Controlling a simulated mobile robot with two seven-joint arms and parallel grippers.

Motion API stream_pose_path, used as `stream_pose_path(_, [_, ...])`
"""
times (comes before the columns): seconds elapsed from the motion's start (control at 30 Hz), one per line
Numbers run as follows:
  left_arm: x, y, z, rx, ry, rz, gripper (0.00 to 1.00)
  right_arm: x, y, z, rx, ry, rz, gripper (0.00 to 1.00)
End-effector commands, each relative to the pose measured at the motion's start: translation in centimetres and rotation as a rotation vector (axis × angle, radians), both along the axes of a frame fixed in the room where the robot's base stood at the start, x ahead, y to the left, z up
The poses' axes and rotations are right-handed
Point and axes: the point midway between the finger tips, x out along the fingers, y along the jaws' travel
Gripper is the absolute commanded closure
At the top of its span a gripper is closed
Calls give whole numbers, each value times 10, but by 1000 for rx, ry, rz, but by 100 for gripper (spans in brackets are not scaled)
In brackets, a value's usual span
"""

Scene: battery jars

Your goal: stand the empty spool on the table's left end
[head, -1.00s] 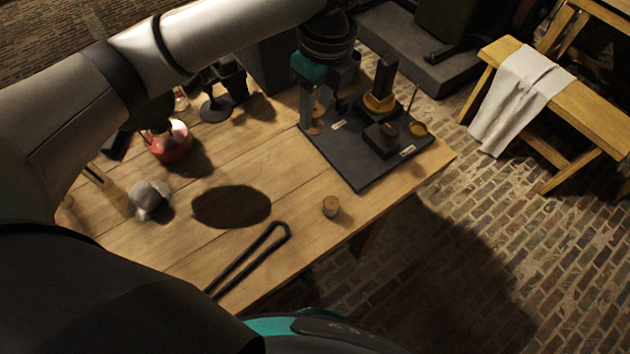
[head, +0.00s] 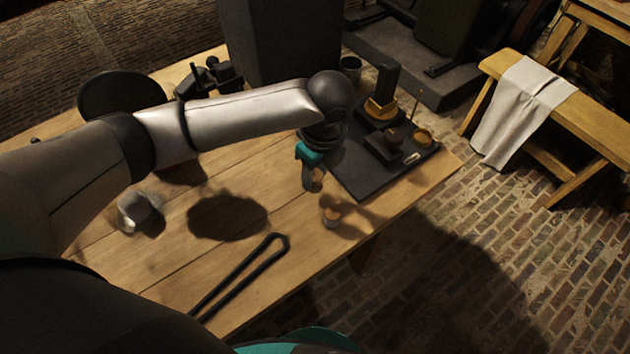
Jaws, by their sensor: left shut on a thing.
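My left gripper (head: 311,184) is over the table's right part, just left of the black board (head: 362,180), with its fingers pointing down. It is shut on a small brown piece (head: 318,178), likely the spool. The fingers and dim light hide most of its shape, so I cannot tell whether it is empty. It appears held above the wooden table (head: 170,285). The table's left end is partly hidden behind my left arm. My right gripper is not in view.
A small cork-topped piece (head: 331,211) stands close below the gripper. Black tongs (head: 240,275) lie near the front edge. A grey rounded object (head: 140,212) sits at the left. The board carries a black post (head: 386,82) and brass parts. Bare wood lies around the tongs.

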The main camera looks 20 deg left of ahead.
Motion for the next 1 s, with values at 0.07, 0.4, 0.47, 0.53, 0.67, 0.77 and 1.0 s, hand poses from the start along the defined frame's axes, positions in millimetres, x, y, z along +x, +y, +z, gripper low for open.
stream_pose_path(0.07, [-1, 0, -16, 1, 3, 0, 100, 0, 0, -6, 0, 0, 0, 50])
stream_pose_path(0.4, [0, 0, -29, 0, 0, -1, 100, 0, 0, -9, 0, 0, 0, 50])
stream_pose_path(0.47, [0, 0, -30, 0, 1, -1, 100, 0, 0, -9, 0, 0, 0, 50])
stream_pose_path(0.53, [0, 0, -32, 0, 1, 0, 100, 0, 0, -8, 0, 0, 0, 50])
stream_pose_path(0.67, [0, 0, -32, 0, 0, 0, 49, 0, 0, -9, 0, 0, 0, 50])
stream_pose_path(0.77, [0, 0, -32, 0, 0, 0, 38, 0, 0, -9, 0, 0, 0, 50])
stream_pose_path(1.0, [0, 0, -32, 0, 0, 0, 30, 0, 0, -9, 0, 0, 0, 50])
